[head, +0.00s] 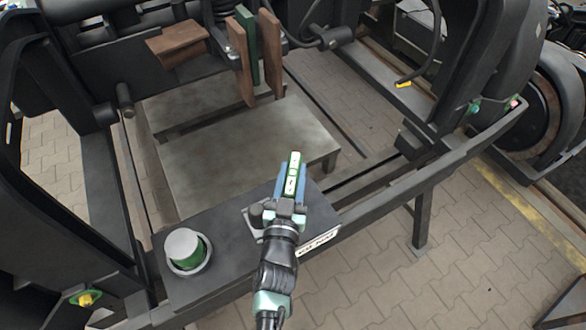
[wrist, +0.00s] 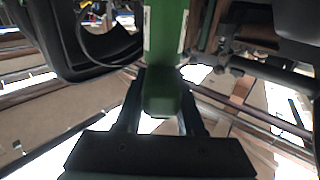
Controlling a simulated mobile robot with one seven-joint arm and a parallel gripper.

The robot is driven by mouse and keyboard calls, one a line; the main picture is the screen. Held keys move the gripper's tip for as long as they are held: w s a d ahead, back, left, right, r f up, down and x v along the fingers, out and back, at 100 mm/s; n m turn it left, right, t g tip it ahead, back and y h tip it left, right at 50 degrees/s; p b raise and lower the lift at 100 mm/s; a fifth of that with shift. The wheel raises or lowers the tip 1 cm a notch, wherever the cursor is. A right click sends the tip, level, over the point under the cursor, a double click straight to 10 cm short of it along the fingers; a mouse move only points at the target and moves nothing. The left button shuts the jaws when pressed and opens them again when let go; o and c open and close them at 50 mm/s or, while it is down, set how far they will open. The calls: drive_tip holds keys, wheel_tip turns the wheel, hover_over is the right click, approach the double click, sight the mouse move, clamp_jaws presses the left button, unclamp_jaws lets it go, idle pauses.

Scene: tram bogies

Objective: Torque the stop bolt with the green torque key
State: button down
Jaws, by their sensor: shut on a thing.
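My gripper (head: 291,186) is shut on the green torque key (head: 294,163), which has white marks along its face. The key stands out beyond the fingers, above the dark shelf and in front of the grey platform. In the wrist view the key's green body (wrist: 165,40) lies between the two dark fingers (wrist: 160,115) and runs up out of the picture. I cannot pick out the stop bolt for sure. A yellow bolt-like piece with a green ring (head: 85,298) shows at the lower left.
A green cylinder with a pale cap (head: 184,246) sits in a ring on the dark shelf (head: 215,285), left of my arm. A white label (head: 318,243) is on the shelf's edge. A grey platform (head: 225,155) lies beyond. Dark bogie frames and wheels stand on both sides.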

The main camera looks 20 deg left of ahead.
drive_tip(key=shift+r+p, duration=0.35)
drive_tip(key=shift+p, duration=0.85)
drive_tip(key=shift+s+d+f+h+p, duration=0.1)
drive_tip(key=shift+d+f+h+p, duration=0.05)
drive_tip(key=shift+f+h+p, duration=0.15)
drive_tip(key=shift+r, duration=0.15)
drive_tip(key=shift+r+m+h+p, duration=0.15)
drive_tip(key=shift+m+h+p, duration=0.2)
drive_tip(key=shift+p, duration=0.3)
drive_tip(key=shift+m+h+p, duration=0.35)
drive_tip(key=shift+h+p, duration=0.05)
drive_tip(key=shift+h, duration=0.05)
drive_tip(key=shift+t+h, duration=0.3)
drive_tip(key=shift+f+m+h, duration=0.25)
drive_tip(key=shift+m+h, duration=0.25)
